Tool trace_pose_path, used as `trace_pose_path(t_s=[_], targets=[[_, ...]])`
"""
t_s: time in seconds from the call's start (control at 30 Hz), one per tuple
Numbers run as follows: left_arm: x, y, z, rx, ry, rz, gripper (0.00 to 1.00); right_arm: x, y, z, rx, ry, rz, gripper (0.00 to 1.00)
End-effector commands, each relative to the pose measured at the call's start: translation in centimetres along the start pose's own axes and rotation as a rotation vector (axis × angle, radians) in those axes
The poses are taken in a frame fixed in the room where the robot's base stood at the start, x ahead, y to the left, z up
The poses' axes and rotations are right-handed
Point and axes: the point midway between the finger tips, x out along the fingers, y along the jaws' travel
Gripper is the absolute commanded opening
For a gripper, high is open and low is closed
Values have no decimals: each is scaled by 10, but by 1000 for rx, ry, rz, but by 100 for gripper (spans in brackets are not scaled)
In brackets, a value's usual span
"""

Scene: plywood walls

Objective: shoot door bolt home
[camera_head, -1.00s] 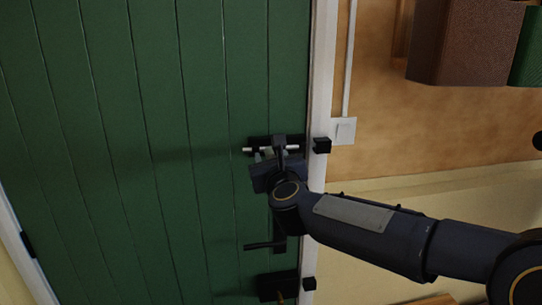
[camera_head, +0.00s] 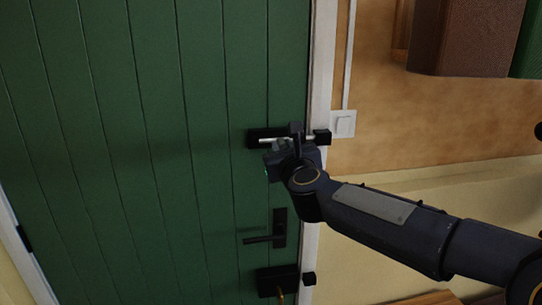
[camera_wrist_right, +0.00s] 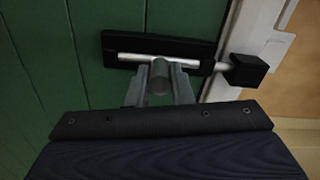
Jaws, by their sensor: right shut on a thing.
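The bolt's black plate (camera_head: 256,135) is fixed near the edge of the green door (camera_head: 150,150). Its silver rod (camera_wrist_right: 205,66) spans the gap from the plate to the black keeper (camera_wrist_right: 247,71) on the white frame. The rod meets the keeper's near side; how deep it goes inside is hidden. The keeper also shows in the head view (camera_head: 322,137). My right gripper (camera_head: 281,146) is at the bolt, and its fingers in the wrist view (camera_wrist_right: 160,82) are shut on the round grey bolt knob (camera_wrist_right: 160,70). My left gripper is out of view.
Below the bolt are a black door handle (camera_head: 265,240) and a black lock box (camera_head: 277,281) with a small keeper beside it. A white switch (camera_head: 343,124) is on the wall to the right. Brown and green hanging things (camera_head: 465,40) are at upper right.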

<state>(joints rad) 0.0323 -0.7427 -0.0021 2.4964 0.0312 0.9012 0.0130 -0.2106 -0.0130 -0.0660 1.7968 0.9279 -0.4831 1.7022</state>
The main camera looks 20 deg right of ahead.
Motion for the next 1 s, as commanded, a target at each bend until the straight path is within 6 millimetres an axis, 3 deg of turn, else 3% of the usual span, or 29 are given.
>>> trace_pose_path(t_s=[0.13, 0.43, 0.47, 0.6, 0.87, 1.0], targets=[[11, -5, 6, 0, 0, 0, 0, 0, -22, -6, 1, -1, -6, 0], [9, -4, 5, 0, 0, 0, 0, 0, -25, -5, 0, 0, -7, 0], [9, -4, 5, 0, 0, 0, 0, 0, -25, -5, 0, 0, -7, 22], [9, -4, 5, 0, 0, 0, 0, 0, -25, -5, 0, 0, -6, 41], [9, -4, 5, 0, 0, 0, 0, 0, -23, -4, 0, -1, -3, 41], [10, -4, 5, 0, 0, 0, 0, -10, -23, -4, 1, -2, -2, 41]])
